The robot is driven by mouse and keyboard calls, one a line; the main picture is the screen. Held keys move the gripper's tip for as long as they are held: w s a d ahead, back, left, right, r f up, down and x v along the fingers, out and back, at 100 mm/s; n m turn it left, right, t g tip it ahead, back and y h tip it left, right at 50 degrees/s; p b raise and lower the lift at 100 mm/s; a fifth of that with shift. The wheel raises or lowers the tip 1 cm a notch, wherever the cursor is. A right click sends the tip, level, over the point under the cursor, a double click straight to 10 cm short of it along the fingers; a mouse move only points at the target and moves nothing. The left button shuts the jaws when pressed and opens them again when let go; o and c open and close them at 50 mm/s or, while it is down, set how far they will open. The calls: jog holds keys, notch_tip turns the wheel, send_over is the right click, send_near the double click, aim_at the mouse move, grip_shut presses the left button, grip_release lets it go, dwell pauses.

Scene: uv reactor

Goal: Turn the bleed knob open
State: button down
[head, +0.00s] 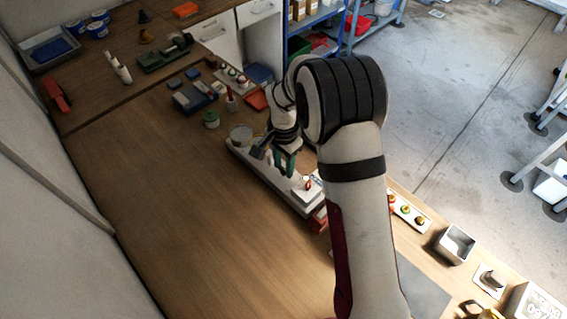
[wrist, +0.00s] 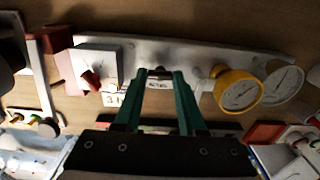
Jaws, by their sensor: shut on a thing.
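A long pale panel (wrist: 200,52) lies on the wooden bench and also shows in the head view (head: 243,155). A small dark knob (wrist: 160,73), which I take for the bleed knob, sits on the panel above a white label. My gripper (wrist: 162,77) has its green fingertips at both sides of this knob and is shut on it. In the head view my gripper (head: 284,168) points down at the panel, and the knob is hidden. How far the knob is turned cannot be told.
A white box with a red lever (wrist: 95,70) stands left of the knob. A yellow-rimmed gauge (wrist: 237,90) and a paler gauge (wrist: 283,83) are at right. The bench left of the panel is clear.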

jog(key=shift+n, duration=0.3)
jog(key=n, duration=1.7)
jog(key=shift+n, duration=0.3)
dwell(0.5)
jog(key=shift+c, duration=2.4)
grip_release()
